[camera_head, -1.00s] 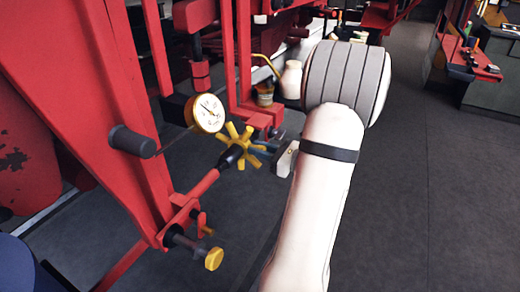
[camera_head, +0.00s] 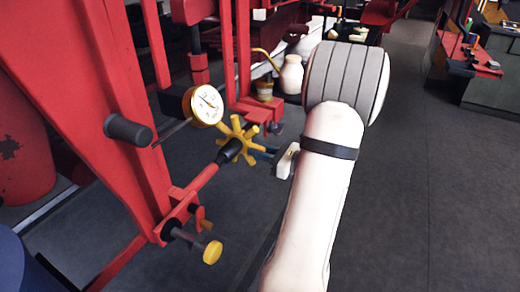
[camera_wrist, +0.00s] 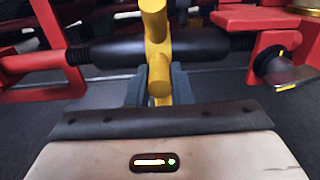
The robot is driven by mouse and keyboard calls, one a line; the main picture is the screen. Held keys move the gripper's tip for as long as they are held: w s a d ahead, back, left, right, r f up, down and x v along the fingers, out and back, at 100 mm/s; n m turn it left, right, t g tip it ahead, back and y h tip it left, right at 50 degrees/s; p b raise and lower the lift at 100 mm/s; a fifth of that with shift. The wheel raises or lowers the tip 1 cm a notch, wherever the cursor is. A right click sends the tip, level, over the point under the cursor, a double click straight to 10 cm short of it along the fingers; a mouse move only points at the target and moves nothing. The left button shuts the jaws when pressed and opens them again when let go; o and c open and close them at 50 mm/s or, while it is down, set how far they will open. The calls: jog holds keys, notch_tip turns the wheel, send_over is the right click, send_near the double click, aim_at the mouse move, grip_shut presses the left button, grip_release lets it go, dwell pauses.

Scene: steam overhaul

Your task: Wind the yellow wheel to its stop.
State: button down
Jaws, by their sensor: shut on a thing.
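The yellow wheel (camera_head: 238,139) has several stubby spokes around a dark hub on a red frame's shaft, left of my arm in the head view. In the wrist view a yellow spoke (camera_wrist: 159,80) stands between the two dark fingers of my gripper (camera_wrist: 159,90), which is shut on it. The black hub and shaft (camera_wrist: 100,52) run across behind the spoke. In the head view my gripper (camera_head: 268,153) reaches the wheel's right side, its fingertips partly hidden by the spokes.
A round dial gauge (camera_head: 206,104) sits just above left of the wheel. A black handle (camera_head: 128,131) and a yellow knob (camera_head: 212,252) stick out of the red frame (camera_head: 100,110). A cream jug (camera_head: 291,73) stands behind. The floor on the right is clear.

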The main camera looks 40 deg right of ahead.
aim_at(255, 162)
jog(key=shift+f, duration=0.25)
jog(key=shift+w+a+f+b, duration=0.1)
jog(key=shift+w+f+b, duration=0.1)
jog(key=shift+f+b, duration=0.35)
jog(key=shift+w+a+f+b, duration=0.1)
jog(key=shift+w+f+b, duration=0.2)
jog(key=shift+f, duration=0.5)
jog(key=shift+w+a+f+b, duration=0.15)
jog(key=shift+w+f+b, duration=0.2)
jog(key=shift+f+b, duration=0.2)
jog(key=shift+w+f, duration=0.1)
jog(key=shift+f, duration=0.05)
jog(key=c, duration=1.2)
grip_release()
jog(key=shift+c, duration=0.2)
